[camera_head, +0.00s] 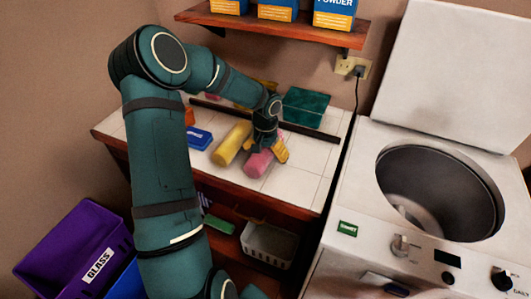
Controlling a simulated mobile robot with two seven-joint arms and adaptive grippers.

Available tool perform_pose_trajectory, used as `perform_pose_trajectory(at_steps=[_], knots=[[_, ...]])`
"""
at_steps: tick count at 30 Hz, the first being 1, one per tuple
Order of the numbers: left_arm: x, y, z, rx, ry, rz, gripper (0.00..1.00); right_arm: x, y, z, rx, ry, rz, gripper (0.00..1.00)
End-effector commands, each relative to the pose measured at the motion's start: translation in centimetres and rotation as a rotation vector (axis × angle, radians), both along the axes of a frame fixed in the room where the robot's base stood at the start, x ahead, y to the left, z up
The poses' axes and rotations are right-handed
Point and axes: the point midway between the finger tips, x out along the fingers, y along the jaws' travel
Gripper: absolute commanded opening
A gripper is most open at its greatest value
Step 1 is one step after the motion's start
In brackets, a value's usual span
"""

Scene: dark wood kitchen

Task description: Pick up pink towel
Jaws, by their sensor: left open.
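The pink towel (259,163) is a small rolled shape on the white tiled counter, near its front edge. My left gripper (268,149) is right over it, pointing down, with its yellow fingers apart around or just above the towel. I cannot tell whether the fingers touch it. Part of the towel is hidden behind the gripper. My right gripper is not in view.
A yellow roll (231,144) lies just left of the towel. A blue item (199,138) and a green box (305,107) also sit on the counter (300,185). The open washer (350,190) stands right, a shelf (285,30) above, purple bin (65,250) lower left.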

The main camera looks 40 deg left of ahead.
Motion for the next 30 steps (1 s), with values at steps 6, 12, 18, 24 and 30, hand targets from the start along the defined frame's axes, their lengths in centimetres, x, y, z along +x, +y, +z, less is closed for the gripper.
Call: perform_pose_trajectory(at_steps=[6, 12, 18, 24, 30], knots=[[0.0, 0.0, 0.0, 0.0, 0.0, 0.0, 0.4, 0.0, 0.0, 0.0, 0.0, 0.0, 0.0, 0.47], [0.0, 0.0, 0.1, 0.0, 0.0, 0.0, 0.27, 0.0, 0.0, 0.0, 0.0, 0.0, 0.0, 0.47], [0.0, 0.0, 0.2, 0.001, -0.001, 0.0, 0.27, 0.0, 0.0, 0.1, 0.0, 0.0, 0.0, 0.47], [0.1, 0.1, 2.6, 0.003, -0.003, 0.001, 0.27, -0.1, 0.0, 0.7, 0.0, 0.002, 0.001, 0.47], [0.1, 0.0, 6.6, 0.004, -0.003, 0.001, 0.27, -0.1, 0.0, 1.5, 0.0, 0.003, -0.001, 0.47]])
